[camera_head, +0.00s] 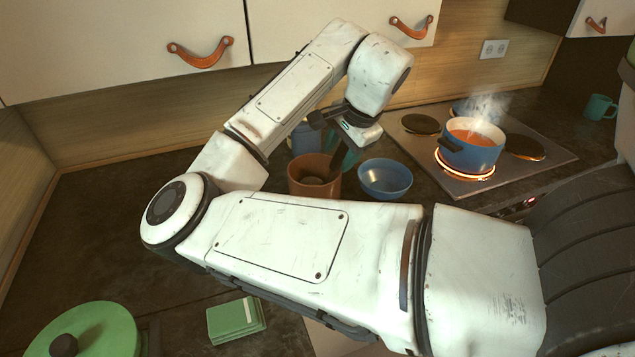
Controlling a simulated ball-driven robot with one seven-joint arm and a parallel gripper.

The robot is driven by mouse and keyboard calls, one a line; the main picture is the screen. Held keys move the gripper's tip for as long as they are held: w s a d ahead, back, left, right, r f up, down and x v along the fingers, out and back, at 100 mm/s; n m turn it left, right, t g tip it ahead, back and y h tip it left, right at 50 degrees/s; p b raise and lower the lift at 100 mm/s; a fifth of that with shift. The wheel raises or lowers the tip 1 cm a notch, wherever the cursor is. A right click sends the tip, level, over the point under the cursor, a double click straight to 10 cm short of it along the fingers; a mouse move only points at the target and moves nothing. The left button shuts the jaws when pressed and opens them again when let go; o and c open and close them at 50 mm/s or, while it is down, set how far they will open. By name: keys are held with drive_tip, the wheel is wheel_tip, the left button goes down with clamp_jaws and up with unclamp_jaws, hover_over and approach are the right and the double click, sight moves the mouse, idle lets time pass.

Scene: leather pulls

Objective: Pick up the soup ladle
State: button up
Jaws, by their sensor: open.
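A terracotta-brown crock (314,182) stands on the dark counter behind my forearm. A dark utensil (335,167) leans in it, and its upper end reaches up towards my gripper. I cannot tell whether it is the soup ladle; no ladle bowl shows clearly. My gripper (343,138) is just above the right side of the crock, pointing down. It is open, but its fingers are small and partly hidden, and I cannot tell whether they touch the utensil. A teal piece (350,158) shows beside the crock, below my gripper.
A blue bowl (385,180) stands right of the crock, and a blue container (303,138) behind it. A steaming blue pot (470,146) of orange soup sits on a glowing burner of the stove (515,165). A teal mug (600,107) is far right.

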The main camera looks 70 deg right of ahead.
clamp_jaws()
idle(0.4)
